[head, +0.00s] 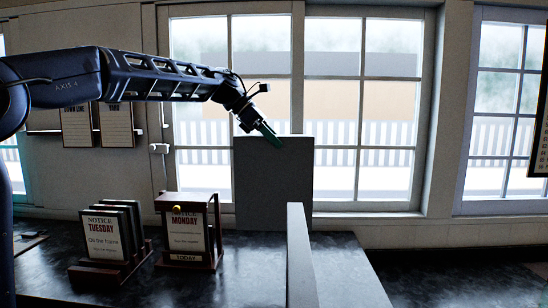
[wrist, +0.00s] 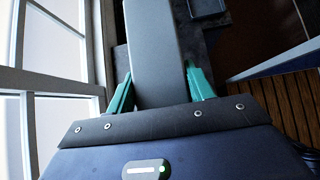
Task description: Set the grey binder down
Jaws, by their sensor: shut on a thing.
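The grey binder (head: 262,185) is upright in front of the window in the head view. My gripper (head: 270,133) comes down at a slant from the upper left and is shut on the binder's top edge. In the wrist view the grey binder (wrist: 155,50) runs between the two green fingers of my gripper (wrist: 152,92), one on each side. In the head view its lower end is near the back of the dark counter (head: 245,275). I cannot tell whether it touches the counter.
A grey upright panel (head: 300,258) stands on the counter in front of the binder's right side. To the left are a wooden stand with a Monday notice (head: 186,237) and a rack with Tuesday notices (head: 104,238). The window (head: 345,110) is behind.

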